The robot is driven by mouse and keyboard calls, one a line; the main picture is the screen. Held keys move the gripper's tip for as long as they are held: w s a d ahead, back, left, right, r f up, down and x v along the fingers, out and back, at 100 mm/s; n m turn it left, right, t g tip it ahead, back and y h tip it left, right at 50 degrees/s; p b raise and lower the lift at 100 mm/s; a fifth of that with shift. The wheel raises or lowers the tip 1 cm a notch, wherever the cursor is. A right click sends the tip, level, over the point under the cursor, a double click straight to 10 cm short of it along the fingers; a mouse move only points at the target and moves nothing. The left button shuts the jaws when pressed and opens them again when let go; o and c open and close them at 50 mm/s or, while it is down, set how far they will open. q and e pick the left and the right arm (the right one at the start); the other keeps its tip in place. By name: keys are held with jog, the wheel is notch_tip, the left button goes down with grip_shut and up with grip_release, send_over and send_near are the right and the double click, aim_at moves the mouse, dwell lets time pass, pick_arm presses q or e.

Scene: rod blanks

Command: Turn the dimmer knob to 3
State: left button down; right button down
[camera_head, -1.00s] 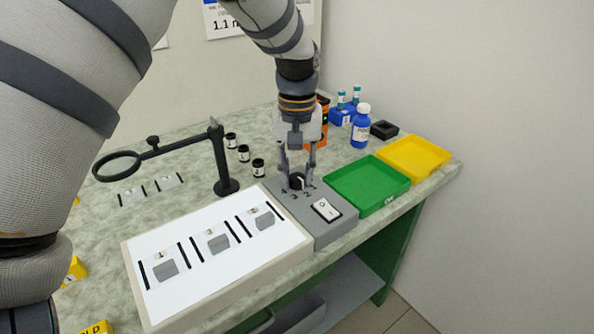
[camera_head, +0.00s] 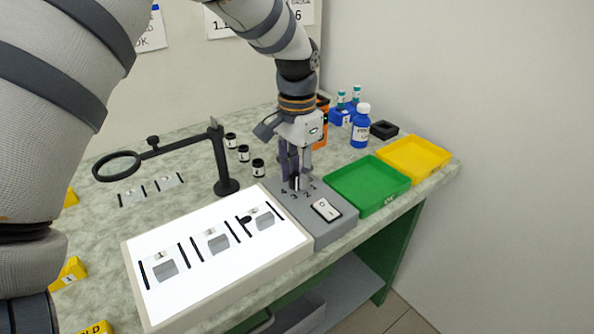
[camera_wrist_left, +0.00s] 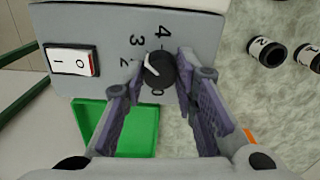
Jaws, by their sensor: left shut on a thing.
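The black dimmer knob (camera_wrist_left: 158,70) with a white pointer line sits on a grey control box (camera_head: 325,230). Printed numbers surround it; 4, 3, 2 and 0 show in the left wrist view, and a finger covers the spot between 2 and 0. The pointer slants up the picture, toward the 3 and 4 side; I cannot tell its exact number. My left gripper (camera_head: 294,182) points down over the box, shut on the knob, with one finger on each side, as the left wrist view shows (camera_wrist_left: 160,82). My right gripper is not in view.
A white rocker switch (camera_head: 326,209) is beside the knob. A lit white panel (camera_head: 205,285) with blanks adjoins the box on the left. A green tray (camera_head: 368,207) and yellow tray (camera_head: 440,172) lie right. A magnifier stand (camera_head: 227,187) and black jars (camera_head: 258,167) stand behind.

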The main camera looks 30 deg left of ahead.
aim_at(297, 177)
pick_arm(q)
jog(key=shift+m, duration=0.6)
jog(key=c, duration=1.3)
grip_release()
notch_tip(297, 177, up, 12)
